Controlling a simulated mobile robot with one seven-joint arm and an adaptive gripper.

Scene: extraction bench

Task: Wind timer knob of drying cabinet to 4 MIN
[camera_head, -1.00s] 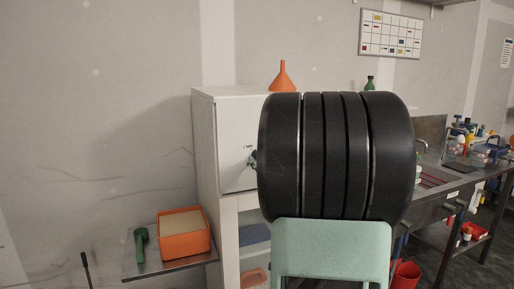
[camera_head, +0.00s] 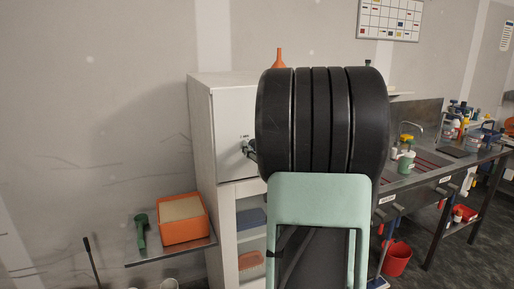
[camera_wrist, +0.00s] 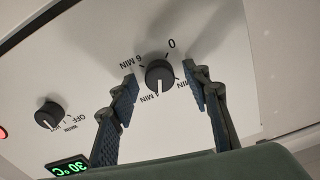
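The drying cabinet (camera_head: 203,130) is white and stands left of centre in the head view. In the wrist view its panel (camera_wrist: 85,50) appears upside down. The dark timer knob (camera_wrist: 158,75) has a 0 above it, 6 MIN at its left, 4 MIN just below and another MIN label at its right, partly hidden. The knob's white mark points down, close to the 4 MIN label. My gripper (camera_wrist: 162,84) is open, with a finger on each side of the knob and gaps showing. In the head view my gripper (camera_head: 248,149) is at the cabinet front, largely hidden by my arm.
A second knob (camera_wrist: 49,115) with an OFF label and a green 30 °C display (camera_wrist: 68,170) are on the panel. An orange funnel (camera_head: 279,58) stands on top. A sink bench (camera_head: 440,170) is right.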

